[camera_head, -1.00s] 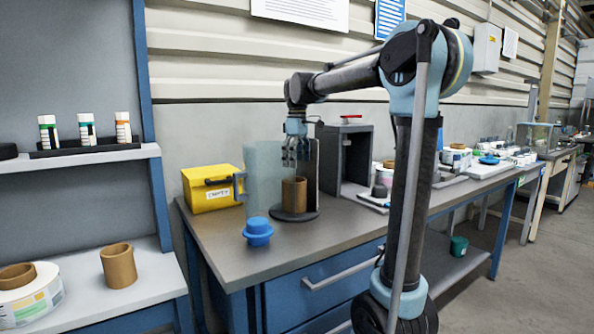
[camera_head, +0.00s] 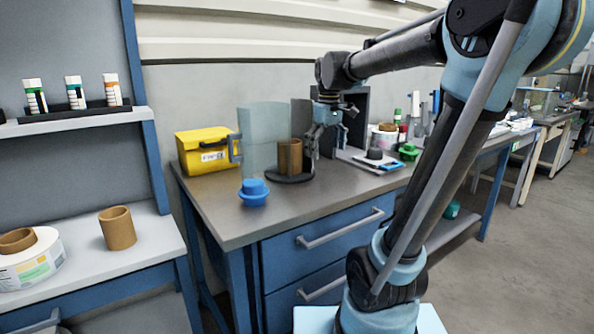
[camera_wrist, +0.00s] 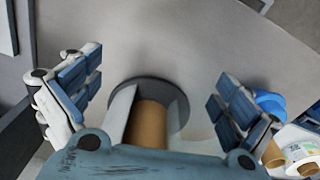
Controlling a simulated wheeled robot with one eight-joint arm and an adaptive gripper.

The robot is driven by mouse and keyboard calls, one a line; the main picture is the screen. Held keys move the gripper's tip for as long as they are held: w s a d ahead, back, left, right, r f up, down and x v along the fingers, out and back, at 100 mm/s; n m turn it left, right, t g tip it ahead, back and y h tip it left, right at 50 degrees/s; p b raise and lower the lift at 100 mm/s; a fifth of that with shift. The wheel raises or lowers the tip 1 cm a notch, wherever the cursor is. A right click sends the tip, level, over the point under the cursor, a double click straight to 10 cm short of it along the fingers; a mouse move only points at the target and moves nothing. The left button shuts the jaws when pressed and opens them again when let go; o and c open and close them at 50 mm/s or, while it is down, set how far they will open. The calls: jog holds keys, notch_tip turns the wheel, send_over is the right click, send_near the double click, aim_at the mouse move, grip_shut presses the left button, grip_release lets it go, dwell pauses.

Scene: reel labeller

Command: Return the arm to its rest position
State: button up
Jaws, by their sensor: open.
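My arm reaches from the right of the head view over the workbench. My gripper (camera_head: 325,140) is open, just right of a brown cardboard core (camera_head: 290,157). In the wrist view my gripper (camera_wrist: 155,82) shows its two blue-padded fingers spread wide, with nothing between the pads. The core (camera_wrist: 150,123) stands upright on a round black base (camera_wrist: 178,103) below them. In the head view the black base (camera_head: 290,178) sits on the bench beside a clear upright guard (camera_head: 262,140).
The bench (camera_head: 225,215) also bears a yellow box (camera_head: 203,155), a blue knob-shaped part (camera_head: 254,192) and a dark grey housing (camera_head: 355,115) behind my gripper. At left, a shelf (camera_head: 165,245) holds another core (camera_head: 117,228) and a label roll (camera_head: 30,262).

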jog(key=s+d+f+m, duration=0.4)
jog(key=s+d+f, duration=0.1)
jog(key=s+f, duration=0.5)
jog(key=s+d+f+m+t, duration=0.1)
jog(key=s+d+f+m, duration=0.3)
jog(key=s+f, duration=0.6)
jog(key=shift+s+d+f+m+t, duration=0.15)
jog(key=shift+d+f+m+t, duration=0.25)
jog(key=shift+f, duration=0.5)
jog(key=shift+w+f, duration=0.2)
jog(key=shift+w, duration=0.3)
